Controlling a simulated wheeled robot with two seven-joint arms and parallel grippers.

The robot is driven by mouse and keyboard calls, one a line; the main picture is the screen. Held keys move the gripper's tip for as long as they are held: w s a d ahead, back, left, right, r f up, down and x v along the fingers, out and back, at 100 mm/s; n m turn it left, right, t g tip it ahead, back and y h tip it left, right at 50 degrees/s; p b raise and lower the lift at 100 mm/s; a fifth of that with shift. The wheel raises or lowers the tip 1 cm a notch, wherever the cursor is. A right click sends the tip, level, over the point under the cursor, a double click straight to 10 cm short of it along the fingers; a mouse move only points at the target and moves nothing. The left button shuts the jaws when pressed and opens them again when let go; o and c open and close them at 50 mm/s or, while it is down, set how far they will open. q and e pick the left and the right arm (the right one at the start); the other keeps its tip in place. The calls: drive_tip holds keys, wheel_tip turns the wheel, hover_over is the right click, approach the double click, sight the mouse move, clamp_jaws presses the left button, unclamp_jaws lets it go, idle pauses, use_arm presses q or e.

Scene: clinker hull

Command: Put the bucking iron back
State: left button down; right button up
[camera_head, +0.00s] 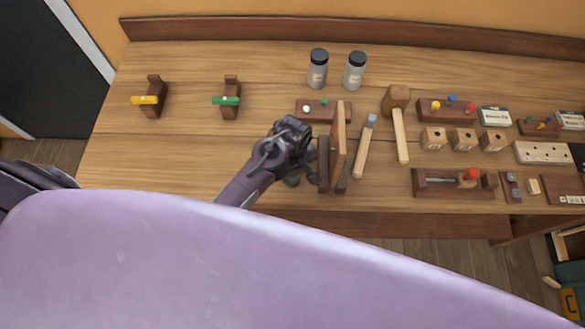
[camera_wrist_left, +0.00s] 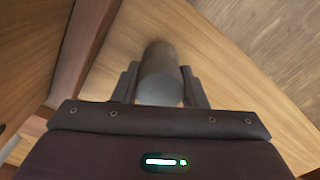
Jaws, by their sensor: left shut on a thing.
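My left gripper (camera_head: 308,172) is over the workbench, just left of an upright wooden stand (camera_head: 338,140). In the left wrist view the fingers (camera_wrist_left: 160,88) are shut on a grey cylinder, the bucking iron (camera_wrist_left: 160,85), whose round end faces the camera. In the head view the iron is mostly hidden by the gripper, and I cannot tell whether it touches the bench. My right gripper is not in view.
A mallet (camera_head: 400,138) and a hammer (camera_head: 364,148) lie right of the stand. Two jars (camera_head: 317,72) (camera_head: 354,74) stand behind. Several blocks and racks (camera_head: 447,110) fill the right. The bench's left part (camera_head: 190,140) is mostly clear around two brown holders (camera_head: 153,98) (camera_head: 230,99).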

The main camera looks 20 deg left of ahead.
use_arm(q)
drive_tip(key=shift+f, duration=0.35)
idle(0.3)
drive_tip(key=c, duration=0.9)
unclamp_jaws()
drive_tip(key=shift+o, duration=0.5)
drive_tip(key=shift+s+f, duration=0.1)
